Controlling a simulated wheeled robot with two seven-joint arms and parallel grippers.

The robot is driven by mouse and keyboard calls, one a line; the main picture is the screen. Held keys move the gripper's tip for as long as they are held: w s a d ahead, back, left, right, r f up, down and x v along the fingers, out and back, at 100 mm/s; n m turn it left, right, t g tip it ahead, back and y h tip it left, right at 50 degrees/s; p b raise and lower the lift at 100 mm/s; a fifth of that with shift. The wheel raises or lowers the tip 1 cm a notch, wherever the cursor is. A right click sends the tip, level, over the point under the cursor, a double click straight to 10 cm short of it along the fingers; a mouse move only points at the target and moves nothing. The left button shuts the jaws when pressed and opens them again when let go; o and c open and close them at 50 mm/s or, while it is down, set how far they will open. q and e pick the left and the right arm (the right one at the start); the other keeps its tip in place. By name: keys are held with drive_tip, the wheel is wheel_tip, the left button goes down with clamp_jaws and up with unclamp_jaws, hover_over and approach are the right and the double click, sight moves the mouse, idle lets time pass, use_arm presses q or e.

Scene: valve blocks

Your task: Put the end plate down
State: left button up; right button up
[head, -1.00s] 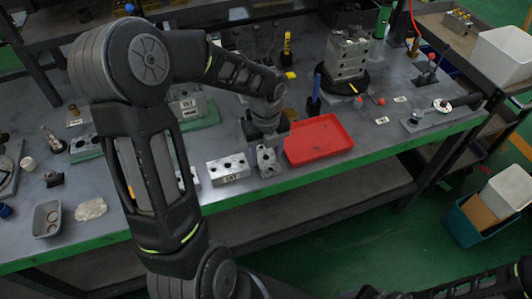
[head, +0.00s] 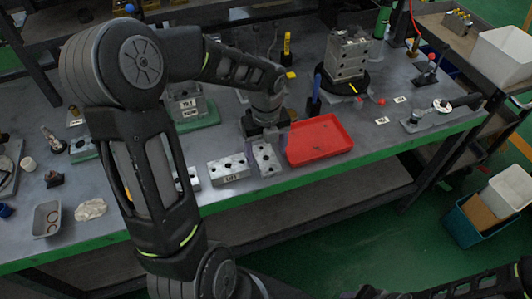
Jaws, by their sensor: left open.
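The end plate, a small silver metal block with dark holes (head: 267,160), lies on the grey bench near its front edge, between a labelled silver block and the red tray. My left gripper (head: 266,142) is right above it, pointing down, with its jaws open. Its fingers are partly blurred against the plate, so I cannot tell whether they touch it. The plate's far end is partly hidden by the gripper. My right gripper does not show.
The red tray (head: 319,140) is close on the right. The labelled silver block (head: 229,168) is close on the left. A stack of valve blocks (head: 346,57) stands on a black round base behind the tray. The bench's green front edge (head: 330,171) is just in front.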

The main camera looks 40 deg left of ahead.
sight(266, 158)
use_arm(q)
wheel_tip(266, 158, up, 10)
idle(0.3)
idle(0.5)
